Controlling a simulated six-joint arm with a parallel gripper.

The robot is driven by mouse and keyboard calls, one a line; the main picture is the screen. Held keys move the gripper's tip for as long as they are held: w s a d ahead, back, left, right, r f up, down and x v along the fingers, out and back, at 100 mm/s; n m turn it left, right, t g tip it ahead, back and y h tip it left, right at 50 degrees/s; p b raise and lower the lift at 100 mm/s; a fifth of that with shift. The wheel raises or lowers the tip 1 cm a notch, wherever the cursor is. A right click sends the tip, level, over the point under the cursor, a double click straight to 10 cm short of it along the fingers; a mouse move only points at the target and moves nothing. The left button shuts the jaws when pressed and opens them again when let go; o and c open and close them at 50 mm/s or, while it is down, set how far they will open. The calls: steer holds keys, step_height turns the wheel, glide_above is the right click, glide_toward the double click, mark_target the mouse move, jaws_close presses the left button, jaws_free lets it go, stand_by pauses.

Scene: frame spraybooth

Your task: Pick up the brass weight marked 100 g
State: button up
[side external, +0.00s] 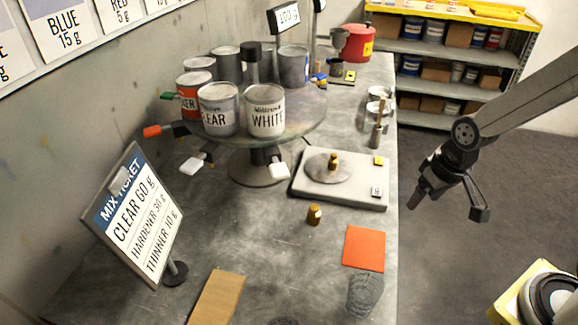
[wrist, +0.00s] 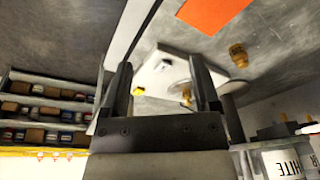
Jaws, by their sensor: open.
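Two small brass weights are in view. One brass weight (side external: 314,215) stands on the grey bench in front of the scale; it also shows in the wrist view (wrist: 239,55). A smaller-looking brass weight (side external: 333,161) stands on the round pan of the scale (side external: 364,196), and shows in the wrist view (wrist: 187,95). I cannot read markings on either weight. My gripper (side external: 449,203) is open and empty, off to the right of the bench edge and above the floor. In the wrist view its two fingers (wrist: 160,66) stand apart with the scale beyond them.
An orange square (side external: 364,249) lies right of the bench weight. A turntable (side external: 300,128) with several cans stands behind it. A mix ticket board (side external: 133,217) leans at left. A small sign (side external: 288,14) appears to read 100 g.

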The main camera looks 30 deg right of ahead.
steer(key=w+f+m, duration=0.1)
steer(key=m, duration=0.2)
steer(key=m+t+y, duration=0.2)
steer(key=m+y, duration=0.7)
steer(key=m, duration=0.7)
glide_toward(337, 161)
steer(key=s+a+f, duration=0.1)
steer(key=s, duration=0.1)
steer(key=s+a+f, duration=0.1)
steer(key=s+a, duration=0.1)
steer(key=s+a+f, duration=0.1)
steer(key=s+a, duration=0.1)
steer(key=shift+s, duration=0.15)
steer(key=w+d+m+t, duration=0.1)
steer(key=w+d+m+t+y, duration=0.1)
steer(key=w+m, duration=0.1)
steer(key=w+d+m+t, duration=0.1)
steer(key=w, duration=0.1)
steer(key=shift+d+f+m, duration=0.15)
steer(key=shift+f+m, duration=0.1)
steer(key=shift+m, duration=0.05)
steer(key=shift+w+d+t+y, duration=0.2)
steer(key=shift+t+y, duration=0.1)
steer(key=shift+t, duration=0.1)
steer(key=shift+x, duration=3.9)
steer(key=shift+f, duration=0.1)
jaws_close()
